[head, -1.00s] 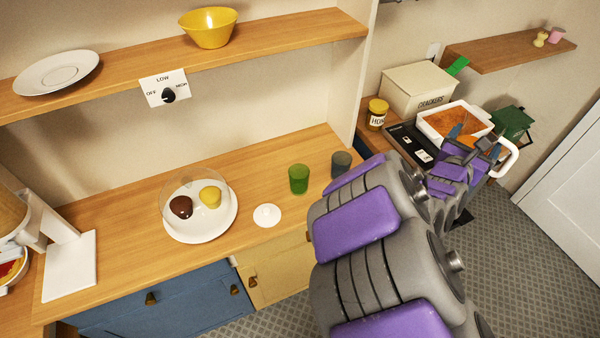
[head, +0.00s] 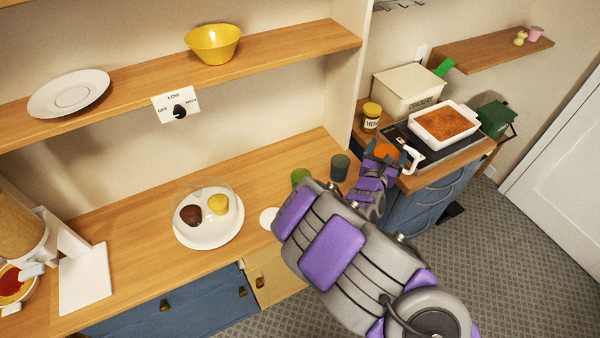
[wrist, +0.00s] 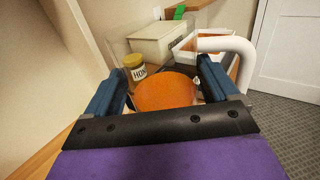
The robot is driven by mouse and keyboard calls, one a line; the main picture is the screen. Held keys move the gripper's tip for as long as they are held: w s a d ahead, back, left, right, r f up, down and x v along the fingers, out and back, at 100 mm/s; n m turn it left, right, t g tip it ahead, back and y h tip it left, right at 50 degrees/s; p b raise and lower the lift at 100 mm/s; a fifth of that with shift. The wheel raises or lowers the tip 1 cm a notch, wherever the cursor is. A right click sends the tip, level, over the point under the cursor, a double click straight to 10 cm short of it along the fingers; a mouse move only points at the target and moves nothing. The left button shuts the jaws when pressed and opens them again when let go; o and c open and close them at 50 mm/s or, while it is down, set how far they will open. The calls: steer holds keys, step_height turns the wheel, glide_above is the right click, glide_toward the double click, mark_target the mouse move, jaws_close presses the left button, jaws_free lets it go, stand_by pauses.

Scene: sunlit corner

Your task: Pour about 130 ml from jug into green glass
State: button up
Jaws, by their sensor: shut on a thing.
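My gripper (wrist: 163,70) is shut on the jug, with one blue finger on each side of it in the wrist view. The jug has clear walls, a white handle (wrist: 232,46) and orange liquid (wrist: 165,92). In the head view its white handle (head: 413,158) shows beyond my gripper (head: 380,160), near the right end of the counter. The jug looks roughly upright. The green glass (head: 299,176) stands on the wooden counter, left of my gripper. My arm hides its lower part, and its inside cannot be made out.
A dark grey-blue glass (head: 340,167) stands between the green glass and my gripper. A white disc (head: 267,217) and a domed white plate (head: 212,236) lie left. A honey jar (head: 371,117), crackers box (head: 408,92) and white baking dish (head: 468,119) stand behind right.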

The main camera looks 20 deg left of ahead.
steer(key=s+a+f+y+p, duration=0.1)
steer(key=s+a+f+p, duration=0.1)
steer(key=s+a+f, duration=0.3)
steer(key=s+a+f+n+y+p, duration=0.1)
steer(key=s+a+f, duration=0.3)
steer(key=f, duration=0.6)
steer(key=shift+s+a+p, duration=0.35)
steer(key=shift+a+p, duration=0.15)
steer(key=shift+p, duration=0.15)
steer(key=shift+s+a+n+y, duration=0.1)
steer(key=shift+a+n+y, duration=0.1)
steer(key=shift+n+y, duration=0.15)
steer(key=shift+w+a+r+n+g+h+b, duration=0.15)
steer(key=shift+a+r+n+g+h+b, duration=0.2)
steer(key=shift+a+n+b, duration=0.95)
steer(key=shift+w+a+r+n+g+h+b, duration=0.15)
steer(key=shift+a+r+n+g+h+b, duration=0.4)
steer(key=shift+n, duration=1.3)
steer(key=shift+w+a+r+n+g+h+b, duration=0.15)
steer(key=shift+a+n+b, duration=0.55)
steer(key=shift+n+b, duration=0.7)
steer(key=shift+a+r+n+g+p, duration=0.15)
steer(key=shift+r+n+g+p, duration=0.1)
steer(key=shift+r+n+p, duration=0.4)
steer(key=shift+w+a+r+n+h+p, duration=0.1)
steer(key=shift+a+r+n+h+p, duration=0.35)
steer(key=shift+n+p, duration=0.55)
